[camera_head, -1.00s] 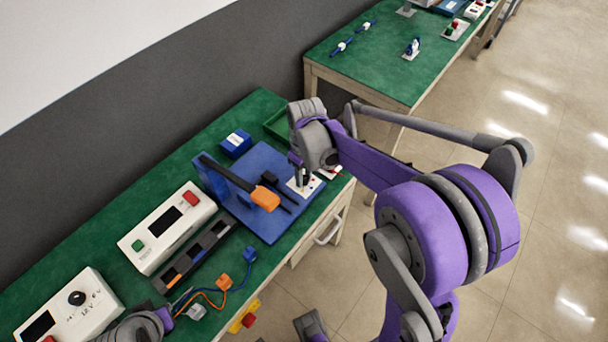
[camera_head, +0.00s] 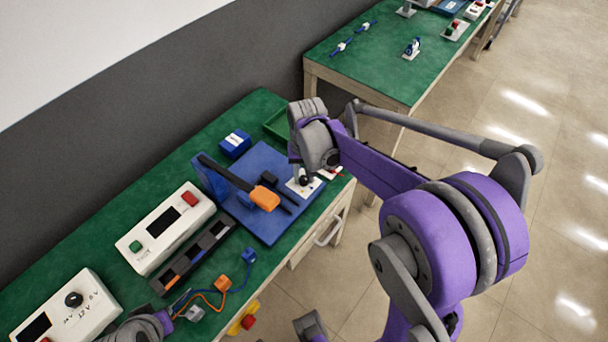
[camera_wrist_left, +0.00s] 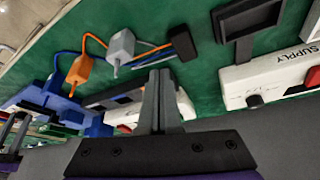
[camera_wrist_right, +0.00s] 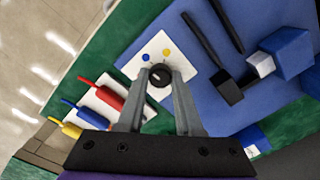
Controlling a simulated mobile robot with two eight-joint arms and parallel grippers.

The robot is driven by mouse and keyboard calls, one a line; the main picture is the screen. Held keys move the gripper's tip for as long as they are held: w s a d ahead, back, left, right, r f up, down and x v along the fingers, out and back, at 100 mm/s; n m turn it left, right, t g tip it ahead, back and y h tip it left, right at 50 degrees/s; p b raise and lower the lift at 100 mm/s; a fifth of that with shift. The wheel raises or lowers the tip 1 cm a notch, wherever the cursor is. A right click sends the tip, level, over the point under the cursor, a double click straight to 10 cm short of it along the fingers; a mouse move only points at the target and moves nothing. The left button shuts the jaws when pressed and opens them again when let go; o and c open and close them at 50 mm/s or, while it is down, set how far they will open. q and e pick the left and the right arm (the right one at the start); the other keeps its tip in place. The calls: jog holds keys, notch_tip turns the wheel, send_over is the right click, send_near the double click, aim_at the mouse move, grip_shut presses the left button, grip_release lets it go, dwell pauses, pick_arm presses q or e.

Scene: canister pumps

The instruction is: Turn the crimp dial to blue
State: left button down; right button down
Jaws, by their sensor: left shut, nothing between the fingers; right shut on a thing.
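The crimp dial is a black knob (camera_wrist_right: 159,76) on a white plate (camera_wrist_right: 183,66), which sits on the blue base (camera_wrist_right: 220,105) of the orange-handled crimp tool (camera_head: 264,197). The plate has a blue dot and a yellow dot beyond the knob, and a red dot partly hidden near a finger. The knob also shows in the head view (camera_head: 306,180). My right gripper (camera_wrist_right: 160,80) is shut on the knob from above; I cannot tell which dot the knob points to. My left gripper (camera_wrist_left: 159,75) is shut and empty, above the bench near the wires.
A white supply box (camera_head: 70,312) and a white box with green and red buttons (camera_head: 166,230) stand at the left. A dark slotted tray (camera_head: 196,257) and orange and blue connector wires (camera_head: 222,284) lie nearby. A blue block (camera_head: 235,145) and a green tray (camera_head: 277,125) are behind.

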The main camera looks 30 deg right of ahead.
aim_at(305, 178)
jog(key=shift+m, duration=0.4)
jog(key=c, duration=0.6)
grip_release()
jog(key=shift+r, duration=0.1)
pick_arm(q)
jog(key=shift+w+r+p, duration=0.1)
jog(key=shift+r+p, duration=0.5)
pick_arm(e)
notch_tip(305, 178, up, 11)
jog(key=shift+s+d+f, duration=0.1)
jog(key=shift+f, duration=0.1)
